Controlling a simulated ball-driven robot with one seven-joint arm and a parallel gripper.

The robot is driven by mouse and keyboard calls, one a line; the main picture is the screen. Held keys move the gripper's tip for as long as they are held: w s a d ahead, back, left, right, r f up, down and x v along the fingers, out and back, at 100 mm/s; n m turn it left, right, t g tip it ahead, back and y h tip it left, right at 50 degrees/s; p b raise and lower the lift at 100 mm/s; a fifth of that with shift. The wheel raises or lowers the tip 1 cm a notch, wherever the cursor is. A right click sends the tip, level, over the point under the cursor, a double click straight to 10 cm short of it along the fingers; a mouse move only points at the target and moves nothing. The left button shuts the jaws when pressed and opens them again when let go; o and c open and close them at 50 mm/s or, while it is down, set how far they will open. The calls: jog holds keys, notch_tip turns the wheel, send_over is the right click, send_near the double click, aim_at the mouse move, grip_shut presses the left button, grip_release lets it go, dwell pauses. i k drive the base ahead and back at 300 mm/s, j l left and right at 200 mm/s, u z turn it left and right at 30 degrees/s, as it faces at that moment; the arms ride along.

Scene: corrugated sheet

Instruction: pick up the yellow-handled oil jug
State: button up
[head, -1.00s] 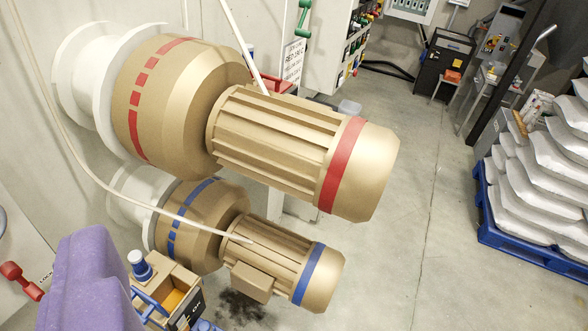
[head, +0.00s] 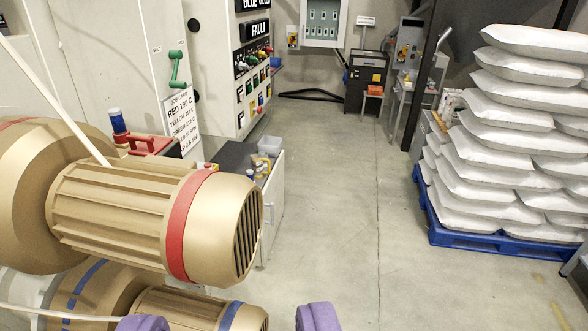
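I cannot make out a yellow-handled oil jug for certain. A few small yellowish items (head: 262,164) stand on a grey cabinet (head: 236,157) beyond the upper motor, too small to identify. A red handle (head: 147,141) and a blue cap (head: 118,121) show behind the upper motor at left; what lies below them is hidden. My gripper is nearer to me than all of these and touches none that I can see.
A large tan motor with a red band (head: 185,215) fills the left, above a blue-banded motor (head: 200,307). White sacks (head: 505,160) are stacked on a blue pallet (head: 470,236) at right. The concrete floor (head: 350,210) between is clear. Control panels stand behind.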

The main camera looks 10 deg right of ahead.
aim_at(256, 160)
jog(key=u, duration=1.3)
jog(key=z, duration=1.3)
jog(key=i+l+z, duration=0.35)
jog(key=i, duration=0.5)
jog(key=i+z, duration=0.3)
jog(key=i, duration=0.55)
jog(key=i+u, duration=0.1)
jog(key=i, duration=0.4)
jog(key=i+l+u, duration=0.15)
jog(key=i, duration=0.35)
jog(key=i+u, duration=0.1)
jog(key=i, duration=0.4)
jog(key=i+l+u, duration=0.15)
jog(key=i, duration=0.3)
jog(key=l, duration=0.05)
